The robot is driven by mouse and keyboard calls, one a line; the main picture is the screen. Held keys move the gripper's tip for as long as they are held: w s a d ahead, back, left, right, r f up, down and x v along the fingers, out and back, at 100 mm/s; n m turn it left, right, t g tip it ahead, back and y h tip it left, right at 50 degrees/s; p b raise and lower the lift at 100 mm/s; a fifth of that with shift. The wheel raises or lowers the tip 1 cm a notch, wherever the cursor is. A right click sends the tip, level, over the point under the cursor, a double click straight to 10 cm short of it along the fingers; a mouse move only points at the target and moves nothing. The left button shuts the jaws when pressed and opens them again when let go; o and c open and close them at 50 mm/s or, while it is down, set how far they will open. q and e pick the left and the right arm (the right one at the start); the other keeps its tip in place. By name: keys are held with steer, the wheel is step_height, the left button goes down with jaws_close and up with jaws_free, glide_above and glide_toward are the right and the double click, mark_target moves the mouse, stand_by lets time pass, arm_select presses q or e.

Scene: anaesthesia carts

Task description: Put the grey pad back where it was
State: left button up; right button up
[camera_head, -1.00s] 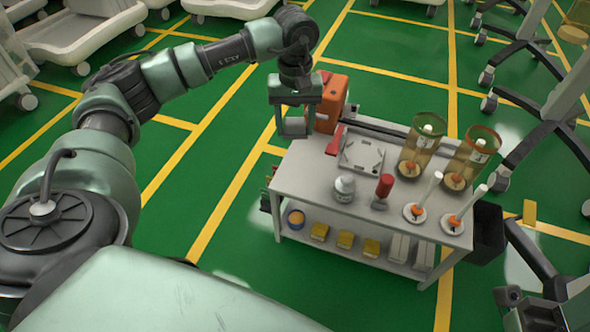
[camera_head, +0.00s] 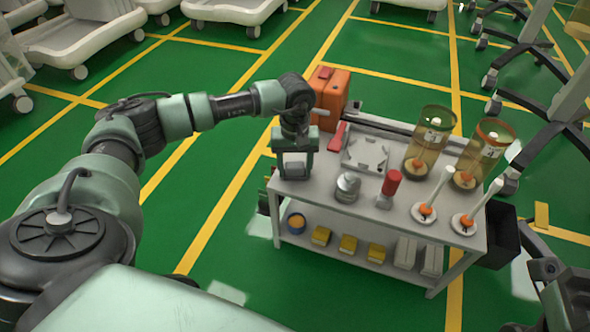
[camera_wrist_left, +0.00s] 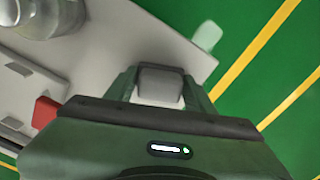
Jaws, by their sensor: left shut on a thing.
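My left gripper (camera_head: 295,168) is at the left end of the white cart top (camera_head: 322,197). It is shut on the grey pad (camera_head: 294,158), a small pale block between its fingers. In the left wrist view the pad (camera_wrist_left: 160,84) sits between the two green fingers, near the edge of the cart top (camera_wrist_left: 120,45). I cannot tell whether the pad touches the surface. My right gripper is not in view.
A metal jar (camera_head: 347,188) and a red-topped bottle (camera_head: 389,188) stand right of the gripper. A grey tray (camera_head: 364,152), a red item (camera_head: 337,136) and an orange case (camera_head: 329,95) are behind. Amber cylinders (camera_head: 428,140) stand further right. The front left top is clear.

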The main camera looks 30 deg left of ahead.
arm_select(q)
steer(key=o, duration=1.3)
